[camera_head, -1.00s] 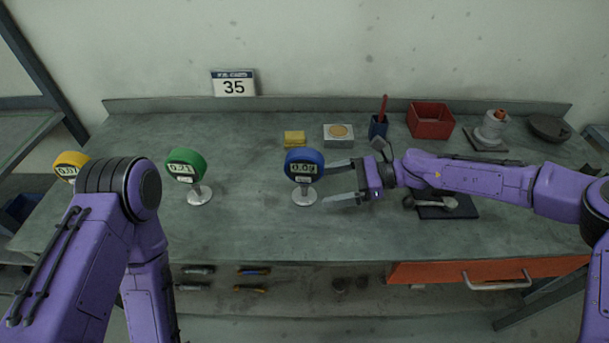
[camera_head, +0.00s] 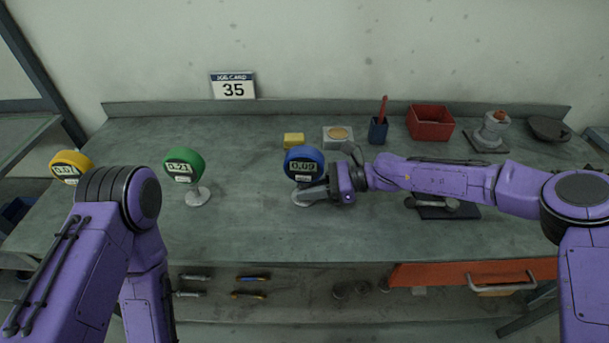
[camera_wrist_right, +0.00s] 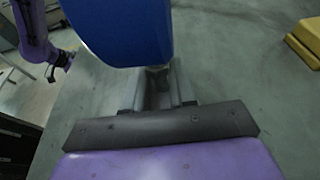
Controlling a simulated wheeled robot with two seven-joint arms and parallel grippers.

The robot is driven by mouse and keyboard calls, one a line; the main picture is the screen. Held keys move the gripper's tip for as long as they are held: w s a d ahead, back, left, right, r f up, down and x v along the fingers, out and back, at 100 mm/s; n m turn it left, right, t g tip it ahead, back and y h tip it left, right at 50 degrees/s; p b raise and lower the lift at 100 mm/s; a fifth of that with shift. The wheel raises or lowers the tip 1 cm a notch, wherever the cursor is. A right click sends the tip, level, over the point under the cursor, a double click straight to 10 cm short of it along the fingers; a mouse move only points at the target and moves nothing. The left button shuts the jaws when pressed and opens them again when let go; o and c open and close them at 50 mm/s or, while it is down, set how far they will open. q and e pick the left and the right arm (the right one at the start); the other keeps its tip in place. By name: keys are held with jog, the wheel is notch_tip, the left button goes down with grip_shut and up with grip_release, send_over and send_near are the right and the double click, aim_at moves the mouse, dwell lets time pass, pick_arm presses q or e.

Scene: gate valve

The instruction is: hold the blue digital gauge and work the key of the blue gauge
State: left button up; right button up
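The blue digital gauge (camera_head: 304,163) stands upright on its round foot on the bench, its display facing me and reading about 0.09. My right gripper (camera_head: 312,194) is at its stem from the right, just below the blue head. In the right wrist view the blue head (camera_wrist_right: 122,30) fills the top, and the gripper's fingers (camera_wrist_right: 158,82) are close together on the stem under it. The gauge's key is too small to make out. At the left of the wrist view, what looks like my left gripper (camera_wrist_right: 60,64) hangs away from the gauge; its fingers are unclear.
A green gauge (camera_head: 184,164) stands to the left and a yellow gauge (camera_head: 70,165) farther left. A yellow block (camera_head: 293,140), a tray-like block (camera_head: 338,143), a blue cup (camera_head: 378,131) and a red bin (camera_head: 431,122) stand behind. The bench between the green and blue gauges is clear.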

pick_arm(q)
grip_shut()
dwell(1.6)
